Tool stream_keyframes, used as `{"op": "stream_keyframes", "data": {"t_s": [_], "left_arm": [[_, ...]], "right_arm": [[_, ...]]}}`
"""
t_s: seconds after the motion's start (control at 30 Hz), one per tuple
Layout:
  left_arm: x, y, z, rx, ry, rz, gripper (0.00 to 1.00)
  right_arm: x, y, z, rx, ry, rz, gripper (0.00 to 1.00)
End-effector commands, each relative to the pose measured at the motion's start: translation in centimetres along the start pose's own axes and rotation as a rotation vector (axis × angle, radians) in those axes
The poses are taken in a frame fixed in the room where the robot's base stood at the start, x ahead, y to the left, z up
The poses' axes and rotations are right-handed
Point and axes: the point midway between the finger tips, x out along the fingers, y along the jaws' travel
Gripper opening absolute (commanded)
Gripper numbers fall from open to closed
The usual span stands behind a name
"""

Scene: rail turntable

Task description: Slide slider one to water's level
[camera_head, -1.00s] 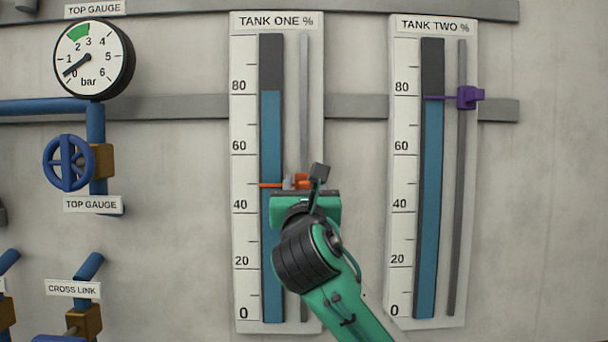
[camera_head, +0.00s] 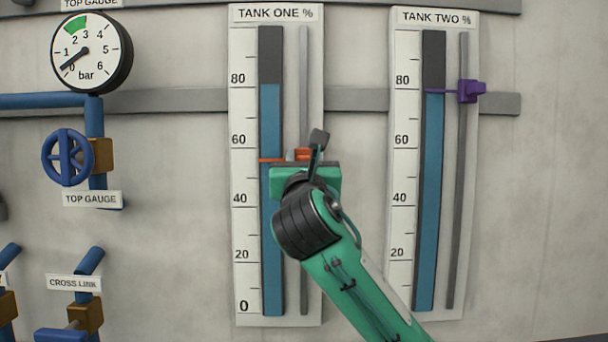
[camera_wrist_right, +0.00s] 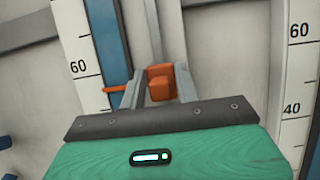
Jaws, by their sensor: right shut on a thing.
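Slider one is an orange block with a thin pointer (camera_head: 270,160) on the vertical rail of the tank one gauge (camera_head: 242,180). Its pointer reads a little above the middle between 40 and 60. In the right wrist view the orange block (camera_wrist_right: 160,84) sits between the two grey fingers (camera_wrist_right: 160,90). My left gripper is not in view.
The tank two gauge (camera_head: 404,150) stands to the right, with a purple slider (camera_head: 470,91) near its water top. A round pressure gauge (camera_head: 90,52), a blue handwheel (camera_head: 68,157) and pipes are at the left. Tank one's rail (camera_head: 304,80) is clear above the gripper.

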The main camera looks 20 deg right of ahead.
Motion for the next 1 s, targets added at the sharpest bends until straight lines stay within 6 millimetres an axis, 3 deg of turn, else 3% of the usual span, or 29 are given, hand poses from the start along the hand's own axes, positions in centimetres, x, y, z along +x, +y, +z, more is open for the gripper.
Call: {"op": "stream_keyframes", "data": {"t_s": [0.03,0.2,0.5,0.73,1.0], "left_arm": [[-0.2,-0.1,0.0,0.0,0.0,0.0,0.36],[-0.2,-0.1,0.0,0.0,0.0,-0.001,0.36],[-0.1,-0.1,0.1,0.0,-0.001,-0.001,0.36],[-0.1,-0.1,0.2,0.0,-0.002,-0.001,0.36],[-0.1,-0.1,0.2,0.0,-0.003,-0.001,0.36]], "right_arm": [[0.6,-0.1,1.6,0.001,-0.006,-0.002,0.0],[2.2,-0.1,5.5,0.0,-0.005,-0.003,0.0],[4.6,-0.1,11.3,0.001,-0.004,-0.001,0.0],[5.5,-0.1,13.4,0.001,-0.002,-0.001,0.0],[5.7,0.0,13.8,0.001,-0.001,0.0,0.0]]}}
